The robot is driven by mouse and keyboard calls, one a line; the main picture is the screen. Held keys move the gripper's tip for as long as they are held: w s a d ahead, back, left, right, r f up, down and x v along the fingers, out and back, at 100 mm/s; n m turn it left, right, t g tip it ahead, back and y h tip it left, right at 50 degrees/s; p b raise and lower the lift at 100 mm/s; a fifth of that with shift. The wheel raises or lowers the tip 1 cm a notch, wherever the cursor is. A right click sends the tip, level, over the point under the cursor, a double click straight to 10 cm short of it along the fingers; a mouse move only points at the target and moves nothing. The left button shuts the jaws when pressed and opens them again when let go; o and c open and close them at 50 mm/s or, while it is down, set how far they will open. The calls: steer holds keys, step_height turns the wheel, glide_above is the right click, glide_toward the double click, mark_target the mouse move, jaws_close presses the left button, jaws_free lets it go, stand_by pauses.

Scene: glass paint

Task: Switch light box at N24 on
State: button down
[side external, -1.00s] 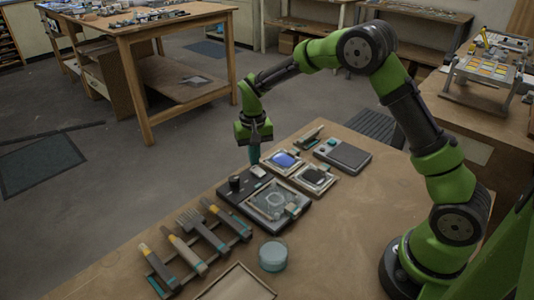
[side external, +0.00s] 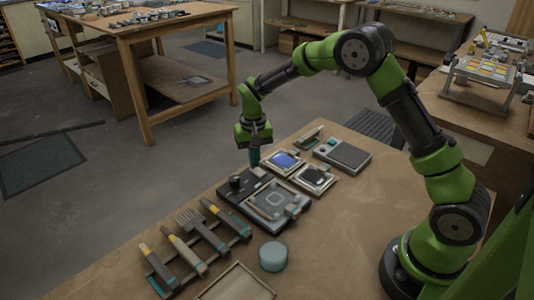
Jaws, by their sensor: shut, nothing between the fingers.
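A dark flat box (side external: 237,200), probably the light box, lies near the far left table edge. It carries a framed panel (side external: 273,202) with a pale square outline, a black knob (side external: 235,183) and a small pale block (side external: 262,171) at its back end. No N24 marking is readable, and the switch's position cannot be made out.
A framed blue pane (side external: 285,160) and a framed dark pane (side external: 315,178) lie to the right of the box. A grey device with a teal button (side external: 343,153) is behind them. A tool rack (side external: 198,241), a teal round jar (side external: 273,256) and an empty tray (side external: 237,284) are in front.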

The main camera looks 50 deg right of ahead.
mark_target(260, 174)
steer(key=shift+f, duration=0.55)
steer(key=shift+r, duration=3.55)
steer(key=s, duration=0.2)
steer(key=shift+s+a+f+n, duration=0.1)
steer(key=shift+s+a+n, duration=0.15)
steer(key=shift+s+n, duration=0.05)
steer(key=s+a+r+t+y, duration=0.1)
steer(key=s+r+t, duration=0.2)
steer(key=s+r, duration=0.4)
steer(key=s+a+r+n+t+y, duration=0.1)
steer(key=s+r+t, duration=0.3)
steer(key=s, duration=1.1)
step_height(260, 174, up, 4)
steer(key=shift+s+a+f, duration=0.25)
steer(key=shift+s+a, duration=0.05)
steer(key=shift+a, duration=0.1)
steer(key=c, duration=1.8)
jaws_free()
